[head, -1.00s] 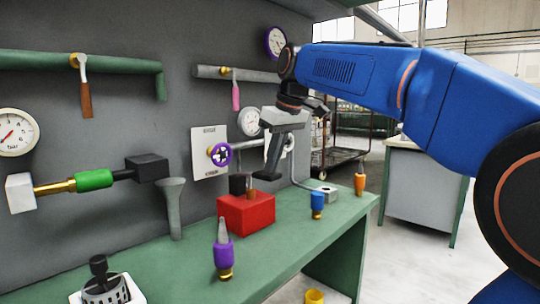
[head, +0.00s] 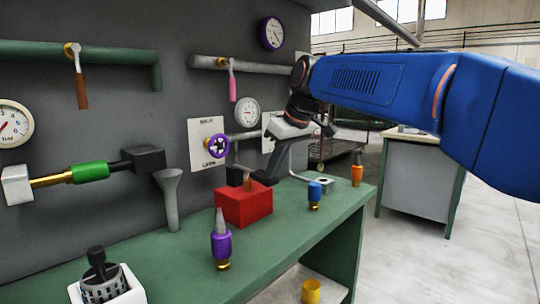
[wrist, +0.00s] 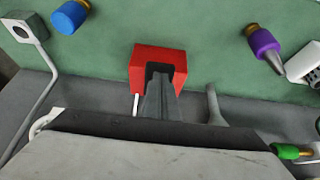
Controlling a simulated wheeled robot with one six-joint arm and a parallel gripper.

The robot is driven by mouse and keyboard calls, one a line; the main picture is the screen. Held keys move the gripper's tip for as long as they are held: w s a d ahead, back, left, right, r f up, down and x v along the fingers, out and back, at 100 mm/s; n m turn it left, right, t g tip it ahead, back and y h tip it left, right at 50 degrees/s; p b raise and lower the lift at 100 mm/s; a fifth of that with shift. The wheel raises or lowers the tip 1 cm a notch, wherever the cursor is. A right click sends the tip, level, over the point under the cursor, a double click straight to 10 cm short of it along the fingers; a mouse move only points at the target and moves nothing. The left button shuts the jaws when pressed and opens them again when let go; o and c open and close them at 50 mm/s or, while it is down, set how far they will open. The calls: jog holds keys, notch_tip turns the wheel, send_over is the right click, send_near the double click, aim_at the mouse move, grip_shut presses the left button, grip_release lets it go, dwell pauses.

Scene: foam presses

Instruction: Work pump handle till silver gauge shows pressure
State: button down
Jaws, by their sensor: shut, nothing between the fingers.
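A red box (head: 243,206), which looks like the pump body, sits on the green bench against the wall. A short brown upright piece (head: 248,182) and a black block (head: 235,177) stand at its top. I cannot tell for certain which part is the pump handle. The silver-rimmed gauge (head: 246,111) hangs on the wall above; its needle is too small to read. My gripper (head: 264,179) is shut and empty, angled down just above and right of the box. In the wrist view my gripper (wrist: 160,78) overlaps the red box (wrist: 143,66); contact is unclear.
A purple valve wheel (head: 216,146) is on the wall near the gauge. A blue-capped bottle (head: 315,191), an orange one (head: 357,174) and a purple one (head: 221,243) stand on the bench. A grey funnel (head: 169,198) is left of the box.

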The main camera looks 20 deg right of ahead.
jog(key=v, duration=1.3)
jog(key=shift+r, duration=0.35)
dwell(0.7)
jog(key=w+a+r+g+h, duration=0.1)
jog(key=w+a+r+g, duration=0.1)
jog(key=w+r, duration=0.3)
jog(key=shift+w+a+r+g+h, duration=0.35)
jog(key=shift+a+r, duration=0.3)
jog(key=shift+r, duration=0.45)
jog(key=x, duration=1.3)
jog(key=shift+s+d+f, duration=0.2)
jog(key=shift+s+f, duration=0.15)
jog(key=shift+f, duration=0.15)
